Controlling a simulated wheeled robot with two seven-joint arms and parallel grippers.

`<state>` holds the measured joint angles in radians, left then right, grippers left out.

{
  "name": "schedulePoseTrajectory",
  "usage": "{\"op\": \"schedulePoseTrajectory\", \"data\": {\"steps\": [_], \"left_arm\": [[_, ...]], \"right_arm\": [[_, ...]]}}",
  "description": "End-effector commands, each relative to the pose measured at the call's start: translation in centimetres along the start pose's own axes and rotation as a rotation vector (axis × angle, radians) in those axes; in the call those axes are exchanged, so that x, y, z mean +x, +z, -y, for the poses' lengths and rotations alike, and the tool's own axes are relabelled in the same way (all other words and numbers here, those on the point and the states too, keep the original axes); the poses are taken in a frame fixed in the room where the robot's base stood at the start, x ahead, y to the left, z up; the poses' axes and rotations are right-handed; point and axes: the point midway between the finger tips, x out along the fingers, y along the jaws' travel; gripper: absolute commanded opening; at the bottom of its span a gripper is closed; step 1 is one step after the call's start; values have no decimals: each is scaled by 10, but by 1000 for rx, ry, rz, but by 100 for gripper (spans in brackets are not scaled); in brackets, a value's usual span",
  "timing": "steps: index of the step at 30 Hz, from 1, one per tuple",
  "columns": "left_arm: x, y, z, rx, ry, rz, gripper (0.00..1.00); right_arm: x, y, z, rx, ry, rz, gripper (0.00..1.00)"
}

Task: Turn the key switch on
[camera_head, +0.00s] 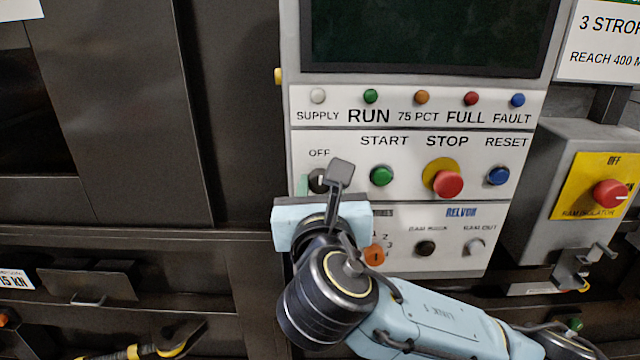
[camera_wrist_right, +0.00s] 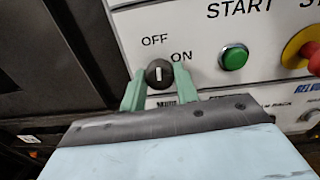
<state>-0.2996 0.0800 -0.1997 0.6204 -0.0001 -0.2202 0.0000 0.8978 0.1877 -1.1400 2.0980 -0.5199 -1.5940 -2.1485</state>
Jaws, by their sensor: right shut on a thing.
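The key switch is a round black knob with a white mark on the control panel (camera_head: 520,205). In the head view the knob (camera_head: 317,181) is partly hidden by my right gripper (camera_head: 318,184). In the right wrist view the knob (camera_wrist_right: 159,73) sits between the two green fingertips of my right gripper (camera_wrist_right: 159,80), which are shut on it. Its white mark stands about upright in that view, with OFF printed above it and ON to its upper right. My left gripper is not in view.
A green START button (camera_head: 382,176), a red STOP button (camera_head: 448,184) on yellow and a blue RESET button (camera_head: 498,176) lie right of the knob. A grey isolator box (camera_head: 560,150) with a red knob stands at the right. Dark machine panels fill the left.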

Motion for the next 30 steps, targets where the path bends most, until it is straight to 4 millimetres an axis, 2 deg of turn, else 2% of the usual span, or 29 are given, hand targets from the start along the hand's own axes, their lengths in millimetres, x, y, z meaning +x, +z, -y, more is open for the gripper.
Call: {"op": "schedulePoseTrajectory", "data": {"steps": [21, 30], "left_arm": [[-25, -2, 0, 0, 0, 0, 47], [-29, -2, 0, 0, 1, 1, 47]], "right_arm": [[0, 0, -1, 636, -2, 14, 8], [-1, 0, -1, 842, -1, 21, 8]]}}
